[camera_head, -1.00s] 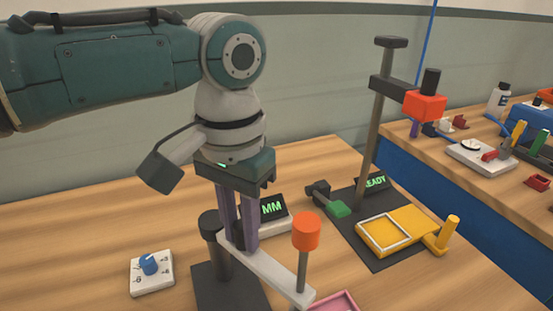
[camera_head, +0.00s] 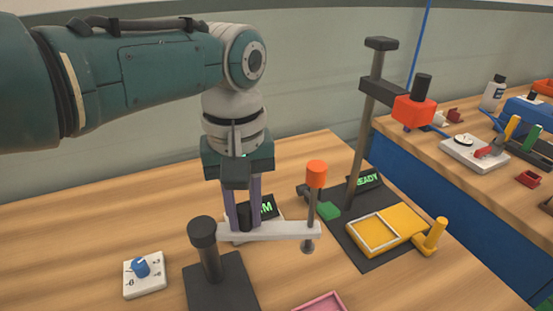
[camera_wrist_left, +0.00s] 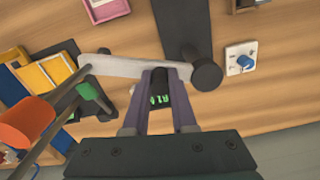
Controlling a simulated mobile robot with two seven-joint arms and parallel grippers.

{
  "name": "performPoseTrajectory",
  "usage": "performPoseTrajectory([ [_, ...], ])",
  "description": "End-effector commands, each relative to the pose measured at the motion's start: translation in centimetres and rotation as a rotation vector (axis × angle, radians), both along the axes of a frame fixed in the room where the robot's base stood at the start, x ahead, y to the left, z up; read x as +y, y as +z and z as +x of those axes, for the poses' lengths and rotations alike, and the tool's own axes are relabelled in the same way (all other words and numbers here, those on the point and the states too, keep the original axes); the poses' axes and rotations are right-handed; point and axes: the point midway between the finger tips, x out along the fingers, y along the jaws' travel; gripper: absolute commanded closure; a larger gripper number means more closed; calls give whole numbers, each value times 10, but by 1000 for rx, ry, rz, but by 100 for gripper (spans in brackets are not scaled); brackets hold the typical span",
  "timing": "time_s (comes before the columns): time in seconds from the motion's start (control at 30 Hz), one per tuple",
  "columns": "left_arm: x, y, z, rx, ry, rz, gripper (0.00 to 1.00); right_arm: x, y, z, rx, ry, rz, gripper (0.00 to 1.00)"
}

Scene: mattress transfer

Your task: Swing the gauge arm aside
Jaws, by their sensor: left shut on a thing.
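The gauge arm (camera_head: 285,229) is a white bar. It runs from a dark post (camera_head: 208,255) on a dark base plate (camera_head: 222,285) to a rod with an orange knob (camera_head: 316,174) at its right end. My left gripper (camera_head: 243,226) points down, its purple fingers shut on the bar between post and knob. In the left wrist view the fingers (camera_wrist_left: 160,98) are at the bar (camera_wrist_left: 120,66), with the post (camera_wrist_left: 206,76) beside them and the orange knob (camera_wrist_left: 28,120) at left. My right gripper is not in view.
A pink tray (camera_head: 322,302) lies in front of the bar's end. A display (camera_head: 266,209) stands behind the fingers, partly hidden. A white dial box (camera_head: 144,275) is at left. A press stand with a yellow fixture (camera_head: 405,225) and red-orange head (camera_head: 413,111) stands at right.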

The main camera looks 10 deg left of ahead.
Motion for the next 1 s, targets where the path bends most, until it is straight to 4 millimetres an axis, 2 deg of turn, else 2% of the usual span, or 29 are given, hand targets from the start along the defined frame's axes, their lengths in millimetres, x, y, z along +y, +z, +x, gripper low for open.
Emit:
performPoseTrajectory([
  [0.6, 2, 0, 4, -6, 39, 2, 100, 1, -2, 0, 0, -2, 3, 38],
  [0.63, 2, 0, 4, -6, 39, 2, 72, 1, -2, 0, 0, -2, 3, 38],
  [0.87, 1, 0, 3, -4, 38, 2, 46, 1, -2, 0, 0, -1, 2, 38],
  [1.0, 1, 0, 3, -3, 38, 1, 45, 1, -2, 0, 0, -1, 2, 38],
])
